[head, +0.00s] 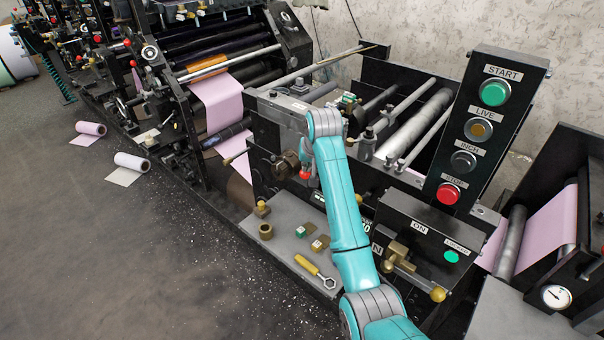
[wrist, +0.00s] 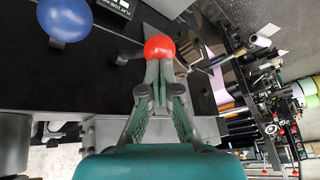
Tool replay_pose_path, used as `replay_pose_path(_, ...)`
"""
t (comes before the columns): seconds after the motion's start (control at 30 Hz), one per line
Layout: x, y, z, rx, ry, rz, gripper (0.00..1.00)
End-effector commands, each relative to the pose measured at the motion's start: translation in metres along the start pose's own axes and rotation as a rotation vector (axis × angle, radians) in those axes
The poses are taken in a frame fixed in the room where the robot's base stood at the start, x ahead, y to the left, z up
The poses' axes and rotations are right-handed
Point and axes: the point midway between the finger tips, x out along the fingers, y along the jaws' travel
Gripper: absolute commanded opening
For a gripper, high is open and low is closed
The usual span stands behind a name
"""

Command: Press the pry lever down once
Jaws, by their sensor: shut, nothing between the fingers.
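A lever's round red knob (wrist: 159,47) shows in the wrist view, right at the tips of my gripper (wrist: 158,72). The same red knob (head: 304,176) shows in the head view, at the front of the black machine, left of my teal arm. No label names this lever as the pry lever. My gripper is shut, with its fingers together and empty. The fingertips overlap the knob's lower edge in the wrist view; I cannot tell whether they touch. In the head view my arm hides most of the gripper and the lever's shaft.
A blue ball (wrist: 65,18) stands left of the red knob in the wrist view. A yellow-handled wrench (head: 315,270) lies on the grey ledge (head: 275,225) with small blocks. A brass-knobbed lever (head: 437,294) and the button panel (head: 485,130) stand right of my arm. Pink rolls lie on the floor.

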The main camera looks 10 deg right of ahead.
Motion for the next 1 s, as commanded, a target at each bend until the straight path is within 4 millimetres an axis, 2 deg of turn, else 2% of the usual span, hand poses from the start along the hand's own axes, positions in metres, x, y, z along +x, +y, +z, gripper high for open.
replay_pose_path(1.0,0.033,0.000,0.023,0.000,0.000,0.001,0.00)
